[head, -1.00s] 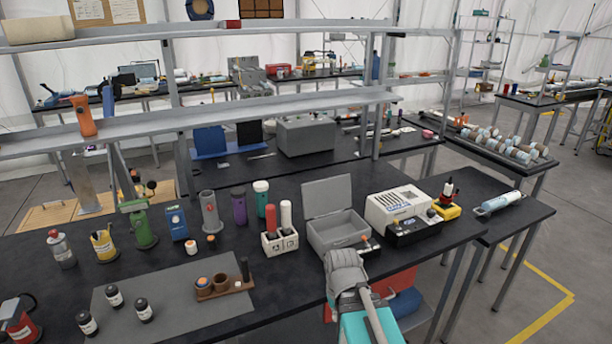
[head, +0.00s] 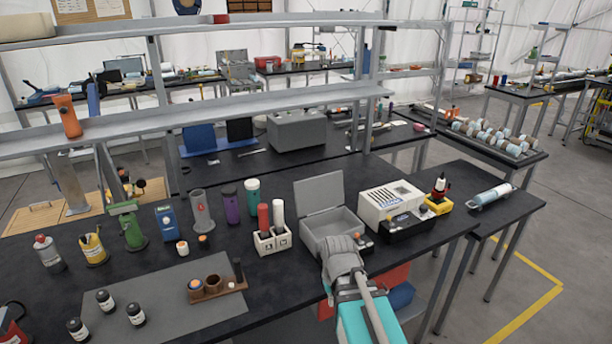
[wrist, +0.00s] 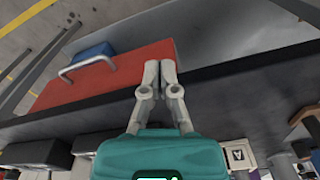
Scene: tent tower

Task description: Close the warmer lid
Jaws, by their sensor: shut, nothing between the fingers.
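The warmer is a grey box (head: 321,241) on the black workbench in the head view. Its lid (head: 319,193) stands open, tilted up and back at the rear of the box. My gripper (head: 340,246) is at the bench's front edge, and in the picture it overlaps the box's front right corner. I cannot tell whether it touches the box. In the wrist view my gripper (wrist: 160,68) has its two fingers together with nothing between them. The warmer is not clearly seen in the wrist view.
A white device (head: 385,203) with a black unit in front stands right of the warmer. A white holder (head: 272,240) with red and white cylinders stands left. A metal shelf (head: 300,102) runs above the bench's back. A red case (wrist: 105,76) lies below the bench edge.

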